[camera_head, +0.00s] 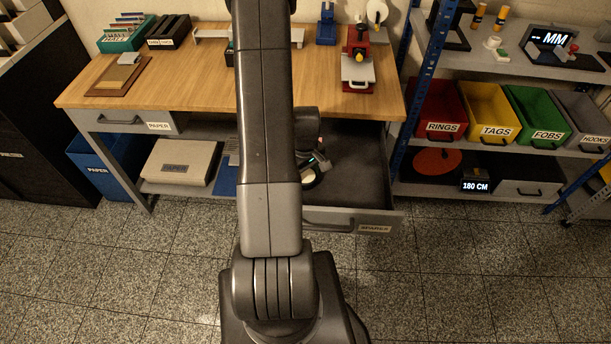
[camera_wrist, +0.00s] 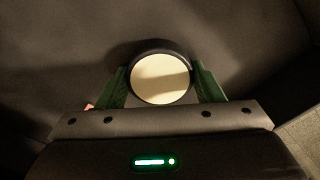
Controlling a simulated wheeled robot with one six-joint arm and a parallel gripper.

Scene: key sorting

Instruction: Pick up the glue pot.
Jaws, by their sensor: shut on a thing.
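The glue pot (camera_wrist: 160,80) shows in the wrist view as a round thing with a cream top and a dark rim. My gripper (camera_wrist: 162,72) is shut on it, with a green finger pad on each side. In the head view, the pale top of the pot (camera_head: 308,179) shows at my gripper (camera_head: 314,174), over the open spares drawer (camera_head: 348,222). The pot's lower part is hidden, and I cannot tell whether it touches the drawer floor.
The drawer's dark floor looks mostly bare around the pot. The wooden tabletop (camera_head: 190,75) lies above and behind the drawer. A blue shelf post (camera_head: 420,75) stands to the right. A paper box (camera_head: 178,162) sits on the lower shelf at left. My arm hides the middle.

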